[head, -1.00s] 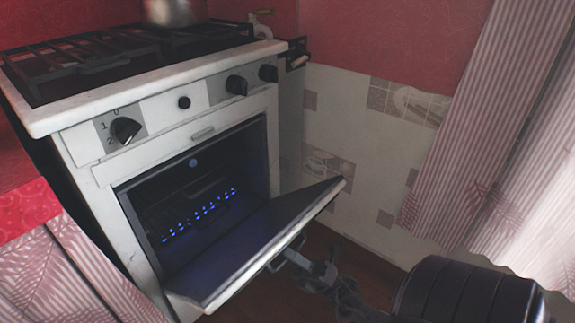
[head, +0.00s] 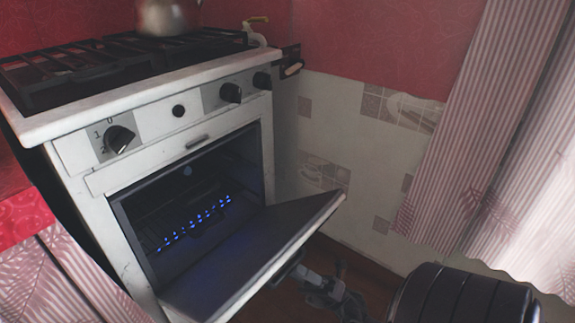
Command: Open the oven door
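The white oven (head: 190,154) stands at the left, turned partly to the right. Its door (head: 262,240) hangs partly open, tilted down and outward, with the dark inner face up. Inside the dark cavity (head: 180,205) is a row of small blue lights. My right gripper (head: 296,267) is at the outer side of the door near its lower right edge. The door hides its fingertips, so I cannot tell whether they are shut on a handle. My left gripper is not in view.
A metal kettle (head: 168,17) stands on the black hob grates (head: 85,68). Knobs (head: 120,139) line the front panel. Striped curtains (head: 465,150) hang at the right, before a tiled wall (head: 340,130). Red patterned cloth (head: 25,218) is at the left edge.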

